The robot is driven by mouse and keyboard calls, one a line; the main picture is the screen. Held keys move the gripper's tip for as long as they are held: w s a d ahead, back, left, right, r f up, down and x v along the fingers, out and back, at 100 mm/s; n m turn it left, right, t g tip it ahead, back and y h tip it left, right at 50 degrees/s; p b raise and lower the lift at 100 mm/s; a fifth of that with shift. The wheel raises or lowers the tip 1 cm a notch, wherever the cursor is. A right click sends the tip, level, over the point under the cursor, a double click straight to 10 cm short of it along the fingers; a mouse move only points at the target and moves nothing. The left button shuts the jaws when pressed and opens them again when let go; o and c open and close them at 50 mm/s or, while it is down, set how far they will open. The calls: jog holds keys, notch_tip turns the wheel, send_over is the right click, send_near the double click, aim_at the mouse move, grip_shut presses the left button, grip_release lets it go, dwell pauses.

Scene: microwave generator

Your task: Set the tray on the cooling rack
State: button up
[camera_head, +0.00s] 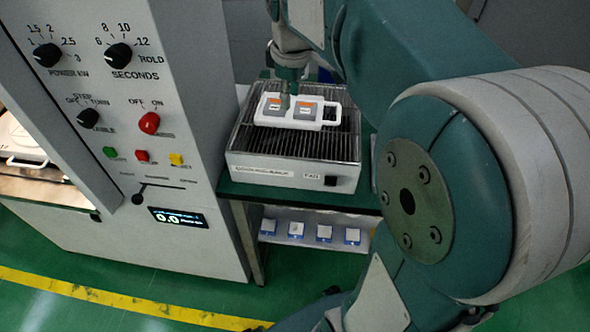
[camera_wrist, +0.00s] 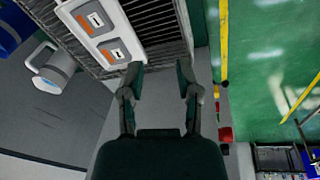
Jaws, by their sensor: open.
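The white tray (camera_head: 289,123) lies flat on the dark grille of the cooling rack (camera_head: 290,172), toward its back, with its handle at the right. It carries two grey packs with orange and white labels. My gripper (camera_head: 285,101) is over the left part of the tray in the head view, its fingertips small and hard to make out. In the wrist view my gripper (camera_wrist: 160,76) is open with nothing between its fingers. There the tray (camera_wrist: 101,42) lies at upper left, its end close to the left fingertip; I cannot tell whether they touch. The rack's grille (camera_wrist: 155,25) shows beyond.
A grey microwave cabinet (camera_head: 190,120) with knobs, buttons and a display stands left of the rack. Its chamber (camera_head: 25,165) at far left is open, with a white item inside. A shelf (camera_head: 285,222) below the rack holds several small packs. My arm covers the right side.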

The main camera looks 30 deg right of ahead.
jog(key=s+a+f+m+t, duration=0.1)
jog(key=s+a+m, duration=0.3)
jog(key=s, duration=0.5)
jog(key=s+a+f+m+t, duration=0.2)
jog(key=s+a+f+m, duration=0.1)
jog(key=s, duration=0.5)
jog(key=shift+s+a+f+m+t, duration=0.15)
jog(key=shift+s+a+m+t, duration=0.2)
jog(key=shift+a+m, duration=0.1)
